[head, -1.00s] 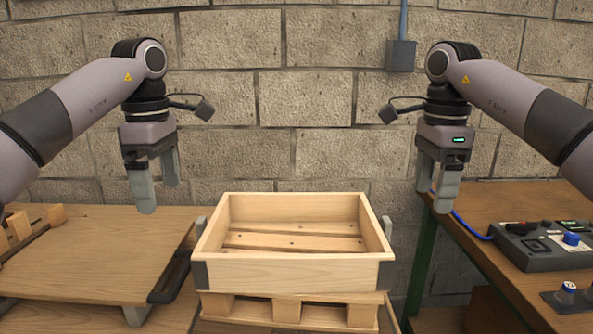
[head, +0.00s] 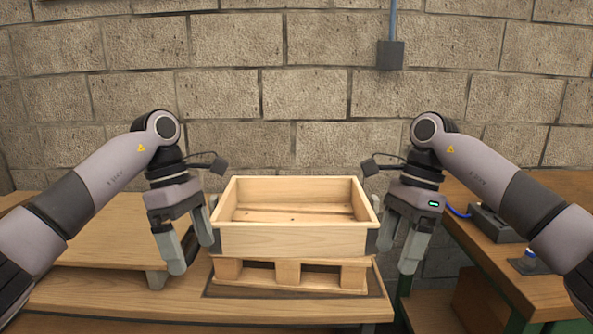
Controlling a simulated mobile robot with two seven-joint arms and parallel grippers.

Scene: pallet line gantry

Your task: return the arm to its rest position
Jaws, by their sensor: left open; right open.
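My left gripper (head: 190,246) is open and empty, pointing down just left of the wooden crate. My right gripper (head: 397,246) is open and empty, pointing down just right of the crate. Both hang at about the height of the crate's walls. The crate (head: 292,240) is pale wood, open at the top, and looks empty. It stands level on a small wooden pallet (head: 289,273). Dark corner fittings show at the crate's lower sides, partly hidden by the grippers.
The pallet stands on a wooden bench (head: 110,300). A raised board (head: 110,235) lies at left. A bench (head: 490,255) at right carries a control box (head: 492,224) and a blue-topped button (head: 530,254), partly behind my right arm. A block wall (head: 310,90) closes the back.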

